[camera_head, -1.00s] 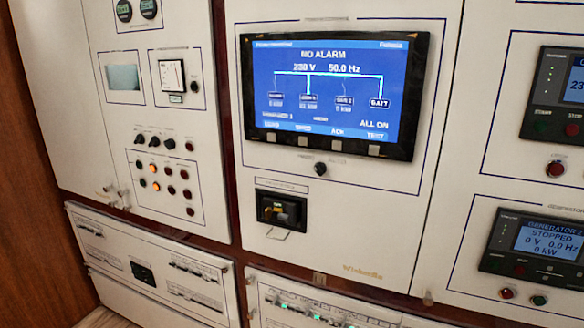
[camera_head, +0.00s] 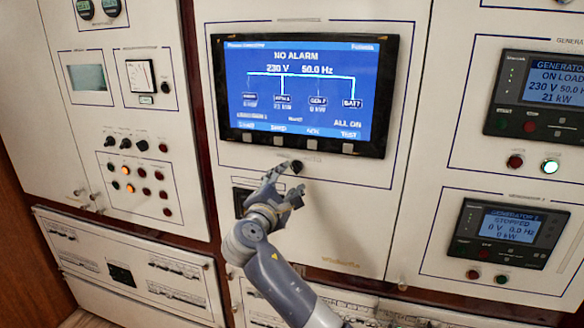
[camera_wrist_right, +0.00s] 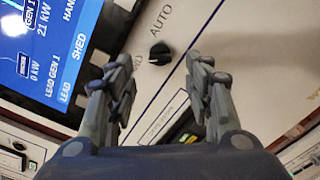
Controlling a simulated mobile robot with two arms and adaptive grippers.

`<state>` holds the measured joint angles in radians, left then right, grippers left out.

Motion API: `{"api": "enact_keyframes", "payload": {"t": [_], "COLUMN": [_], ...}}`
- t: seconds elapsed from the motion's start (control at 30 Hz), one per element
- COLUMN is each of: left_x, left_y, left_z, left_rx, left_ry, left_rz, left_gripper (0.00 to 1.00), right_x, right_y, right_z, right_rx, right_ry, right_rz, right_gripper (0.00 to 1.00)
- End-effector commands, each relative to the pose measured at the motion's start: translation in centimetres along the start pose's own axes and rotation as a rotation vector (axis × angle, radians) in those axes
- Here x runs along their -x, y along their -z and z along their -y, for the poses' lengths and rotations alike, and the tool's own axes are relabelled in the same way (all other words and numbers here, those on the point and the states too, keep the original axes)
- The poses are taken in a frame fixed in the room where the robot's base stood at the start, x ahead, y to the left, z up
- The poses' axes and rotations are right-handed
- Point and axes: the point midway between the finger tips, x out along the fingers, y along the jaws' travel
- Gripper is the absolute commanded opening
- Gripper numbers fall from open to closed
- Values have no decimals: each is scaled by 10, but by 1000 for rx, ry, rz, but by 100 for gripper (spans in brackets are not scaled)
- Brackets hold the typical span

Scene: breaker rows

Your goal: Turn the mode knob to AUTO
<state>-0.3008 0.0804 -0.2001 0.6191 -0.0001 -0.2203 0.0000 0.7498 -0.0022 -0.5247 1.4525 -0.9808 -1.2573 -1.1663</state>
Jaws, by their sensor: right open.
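The mode knob (camera_head: 297,167) is a small black knob on the white panel, just below the large screen. In the right wrist view the knob (camera_wrist_right: 160,53) stands beyond and between my fingertips. The AUTO label (camera_wrist_right: 161,17) is printed beside it, and a second label is partly hidden by a finger. A pale mark shows on the knob's lower left edge. My right gripper (camera_head: 287,184) is open, with its fingers pointing up at the knob from just below. No contact is visible. My left gripper is out of view.
The large blue screen (camera_head: 305,95) reads NO ALARM. A black breaker window (camera_head: 240,202) is partly hidden behind my right gripper. Small knobs and lamps (camera_head: 130,185) fill the left panel. Generator displays (camera_head: 510,230) are at the right. The panel right of the gripper is clear.

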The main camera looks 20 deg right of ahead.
Motion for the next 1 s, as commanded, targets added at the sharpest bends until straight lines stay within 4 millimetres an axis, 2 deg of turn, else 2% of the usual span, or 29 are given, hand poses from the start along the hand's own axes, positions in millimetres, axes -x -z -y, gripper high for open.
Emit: {"api": "enact_keyframes", "payload": {"t": [0.03,0.2,0.33,0.5,0.8,1.0], "left_x": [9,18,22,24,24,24], "left_y": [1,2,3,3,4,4], "left_z": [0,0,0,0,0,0], "left_rx": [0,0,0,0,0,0], "left_ry": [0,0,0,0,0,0], "left_rz": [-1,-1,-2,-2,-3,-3], "left_gripper": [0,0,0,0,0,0], "right_x": [-12,-40,-53,-62,-64,-63], "right_y": [-4,-3,-1,0,0,0], "right_z": [-3,-2,-1,0,1,1], "right_rx": [2,0,0,-2,-3,-2], "right_ry": [2,2,1,1,1,1], "right_rz": [3,1,0,-1,-2,-1], "right_gripper": [47,47,47,47,47,3]}}
